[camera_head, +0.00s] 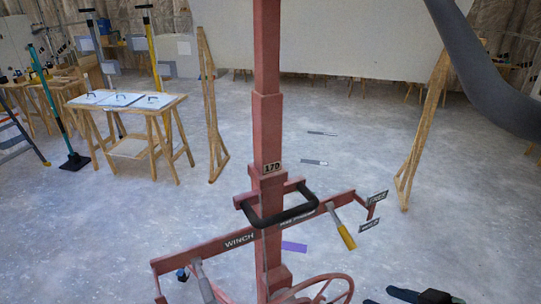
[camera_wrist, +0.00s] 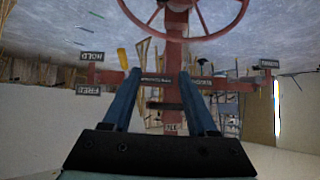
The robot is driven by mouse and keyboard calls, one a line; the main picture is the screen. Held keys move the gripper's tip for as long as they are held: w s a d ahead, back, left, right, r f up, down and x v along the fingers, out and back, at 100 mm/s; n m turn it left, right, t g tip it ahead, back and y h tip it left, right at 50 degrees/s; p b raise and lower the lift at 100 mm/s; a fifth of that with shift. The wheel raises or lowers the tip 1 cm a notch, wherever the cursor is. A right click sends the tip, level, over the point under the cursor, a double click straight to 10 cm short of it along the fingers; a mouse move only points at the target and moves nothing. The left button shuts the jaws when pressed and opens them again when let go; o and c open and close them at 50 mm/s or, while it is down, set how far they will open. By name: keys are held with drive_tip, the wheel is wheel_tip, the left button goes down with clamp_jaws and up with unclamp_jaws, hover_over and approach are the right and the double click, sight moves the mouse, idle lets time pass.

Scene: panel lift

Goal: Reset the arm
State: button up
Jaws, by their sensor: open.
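My gripper (camera_wrist: 160,75) shows in the wrist view as two blue fingers, spread apart with nothing between them. A yellow-ended lever (camera_head: 341,226) hangs at the crossbar's right. A red handwheel (camera_head: 318,288) is low on the lift. In the wrist view the lift appears upside down beyond the fingers, with HOLD (camera_wrist: 92,56) and FREE (camera_wrist: 89,90) signs.
A wooden trestle table (camera_head: 130,103) with papers stands at left, near a teal-handled tool (camera_head: 74,160) and a ladder. Wooden props (camera_head: 212,110) stand by a large pale panel (camera_head: 320,35) behind. Small flat pieces (camera_head: 314,162) lie on the otherwise open floor.

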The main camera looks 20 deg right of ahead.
drive_tip(key=w+r+t+h, duration=0.2)
drive_tip(key=w+r+h, duration=0.1)
drive_tip(key=w+r, duration=0.6)
drive_tip(key=w+a+r+m+t+h, duration=0.1)
drive_tip(key=w+a+r+t, duration=0.2)
drive_tip(key=a+r, duration=0.5)
drive_tip(key=w+a+r+t+h, duration=0.1)
drive_tip(key=w+a+r+t, duration=0.25)
drive_tip(key=r, duration=0.75)
drive_tip(key=s+a+r+t+y, duration=0.1)
drive_tip(key=s+a+r+t, duration=0.3)
drive_tip(key=a+r, duration=0.5)
drive_tip(key=s+a+r+t+y, duration=0.2)
drive_tip(key=s+a+r+t, duration=0.3)
drive_tip(key=s+a+r, duration=0.3)
wheel_tip(320, 180, up, 4)
drive_tip(key=shift+a+r, duration=0.1)
drive_tip(key=shift+a, duration=0.3)
